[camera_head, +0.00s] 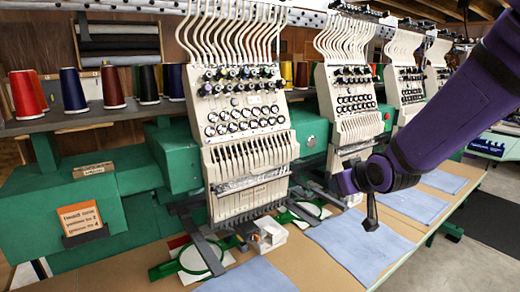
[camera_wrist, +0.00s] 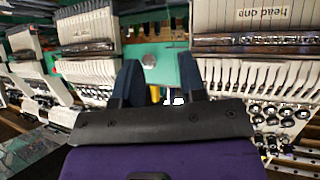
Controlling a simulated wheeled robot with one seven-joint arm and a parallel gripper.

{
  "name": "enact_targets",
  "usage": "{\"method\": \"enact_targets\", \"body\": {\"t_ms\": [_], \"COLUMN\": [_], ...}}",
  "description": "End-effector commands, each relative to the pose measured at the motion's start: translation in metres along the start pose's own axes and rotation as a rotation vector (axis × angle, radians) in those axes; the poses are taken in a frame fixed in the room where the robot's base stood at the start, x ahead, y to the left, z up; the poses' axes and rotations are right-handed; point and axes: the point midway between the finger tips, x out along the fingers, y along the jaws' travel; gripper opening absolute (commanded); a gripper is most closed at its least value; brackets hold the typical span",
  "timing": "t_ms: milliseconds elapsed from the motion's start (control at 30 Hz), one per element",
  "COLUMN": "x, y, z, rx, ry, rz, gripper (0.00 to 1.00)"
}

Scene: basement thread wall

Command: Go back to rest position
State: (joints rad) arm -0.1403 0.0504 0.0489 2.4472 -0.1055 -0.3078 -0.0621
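My purple arm comes in from the right in the head view. My gripper (camera_head: 370,222) points down over the blue cloth beside the embroidery machine. In the wrist view, my gripper (camera_wrist: 160,78) shows two dark fingers standing apart with a gap between them. I see nothing held between them. Behind the fingers the wrist view shows the green machine body (camera_wrist: 150,62) and the machine heads, upside down. In the head view the nearest embroidery head (camera_head: 245,120) stands left of my gripper, apart from it.
Several thread cones (camera_head: 72,90) stand on the shelf at left. Blue cloths lie along the brown table (camera_head: 405,232), one beneath my gripper (camera_head: 350,250). A green hoop (camera_head: 200,255) lies under the nearest head. More heads (camera_head: 345,95) stand behind. Grey floor (camera_head: 450,265) is open at right.

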Motion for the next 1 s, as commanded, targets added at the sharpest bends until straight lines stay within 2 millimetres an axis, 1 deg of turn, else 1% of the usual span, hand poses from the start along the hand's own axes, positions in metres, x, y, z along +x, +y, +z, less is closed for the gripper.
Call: {"method": "enact_targets", "body": {"t_ms": [33,167,367,400,533,700,800,900,1000], "x": [-0.018,-0.058,-0.122,-0.136,-0.179,-0.234,-0.263,-0.284,-0.298], "y": [0.007,0.019,0.032,0.033,0.035,0.032,0.028,0.024,0.021], "z": [-0.003,-0.002,0.008,0.011,0.024,0.046,0.060,0.071,0.080], "rx": [0.012,0.047,0.108,0.122,0.169,0.229,0.263,0.288,0.304], "ry": [-0.018,-0.088,-0.195,-0.217,-0.284,-0.370,-0.417,-0.455,-0.480], "rz": [0.015,0.046,0.084,0.089,0.105,0.118,0.120,0.119,0.118], "gripper": [0.38,0.38,0.38,0.38,0.38,0.38,0.38,0.38,0.38]}}
